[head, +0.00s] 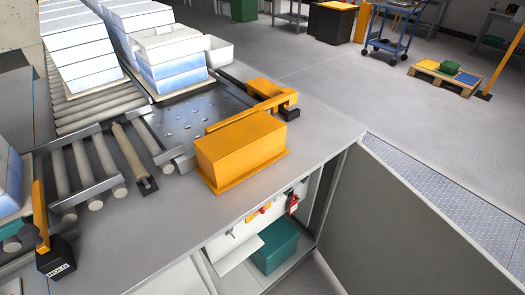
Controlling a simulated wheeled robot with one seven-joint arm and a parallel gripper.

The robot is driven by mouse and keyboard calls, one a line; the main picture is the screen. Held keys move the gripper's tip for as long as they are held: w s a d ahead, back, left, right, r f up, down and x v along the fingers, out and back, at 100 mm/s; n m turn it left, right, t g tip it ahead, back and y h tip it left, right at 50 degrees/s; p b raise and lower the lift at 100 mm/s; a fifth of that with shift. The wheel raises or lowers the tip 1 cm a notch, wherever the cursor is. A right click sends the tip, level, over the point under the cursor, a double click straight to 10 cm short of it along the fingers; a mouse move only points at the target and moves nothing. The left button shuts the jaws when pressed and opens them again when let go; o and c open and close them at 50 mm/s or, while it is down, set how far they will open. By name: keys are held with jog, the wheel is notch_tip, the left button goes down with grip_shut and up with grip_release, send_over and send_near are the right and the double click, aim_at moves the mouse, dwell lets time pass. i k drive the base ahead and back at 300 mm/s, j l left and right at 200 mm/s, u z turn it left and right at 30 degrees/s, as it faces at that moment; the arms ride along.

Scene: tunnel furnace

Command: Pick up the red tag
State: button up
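A small red tag (293,205) with a dark upper part hangs inside the open cabinet under the counter, near the right end of a light panel. Small orange-yellow and red fittings (264,209) sit on the same panel to its left. They are too small to make out clearly. My gripper is not in view.
The cabinet door (415,235) stands open to the right. A teal box (275,246) lies inside below the tag. A yellow box (240,150) stands on the counter (150,225) above. Rollers with stacked white trays (175,62) are behind.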

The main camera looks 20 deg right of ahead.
aim_at(293, 206)
jog(key=i+j, duration=0.25)
jog(key=i+j+z, duration=0.1)
jog(key=z, duration=0.25)
jog(key=i+j+z, duration=0.1)
jog(key=z, duration=0.3)
jog(key=i+j+z, duration=0.1)
jog(key=z, duration=0.8)
jog(key=k+j, duration=0.05)
